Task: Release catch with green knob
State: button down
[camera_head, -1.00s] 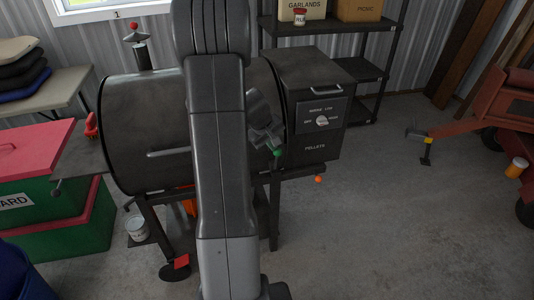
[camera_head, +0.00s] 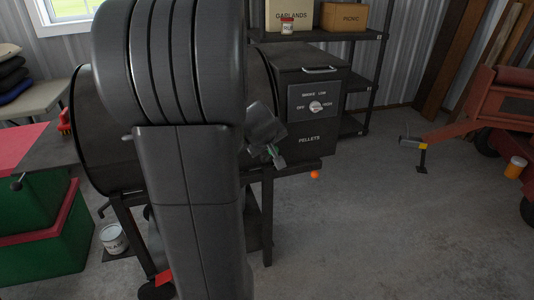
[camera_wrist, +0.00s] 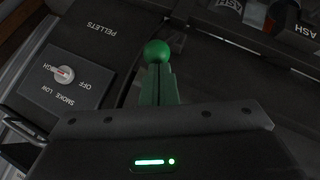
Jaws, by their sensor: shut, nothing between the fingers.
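The green knob (camera_wrist: 156,52) is a small round ball in the wrist view, right at the tips of my fingers. My gripper (camera_wrist: 158,72) is shut, its two fingers side by side and empty. I cannot tell whether the fingertips touch the knob or stop just short of it. In the head view my gripper (camera_head: 278,160) is in front of the grill's dark pellet box (camera_head: 308,120), low on its left side. The knob is not clearly visible there, and the catch itself cannot be made out.
The pellet box has a dial (camera_head: 316,106) and a top handle (camera_head: 320,70). An orange ball (camera_head: 315,174) is at the grill's lower right. Shelves (camera_head: 365,70) stand behind. The grill barrel (camera_head: 105,130) is partly hidden by my arm.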

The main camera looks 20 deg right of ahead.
jog(key=shift+s+f+t+b, duration=0.8)
jog(key=shift+s+f+b, duration=0.15)
jog(key=shift+b, duration=1.25)
jog(key=shift+s+r, duration=0.1)
jog(key=shift+s, duration=0.05)
jog(key=shift+s+r, duration=0.1)
jog(key=shift+s, duration=0.6)
jog(key=shift+s+p, duration=0.1)
jog(key=shift+p, duration=0.2)
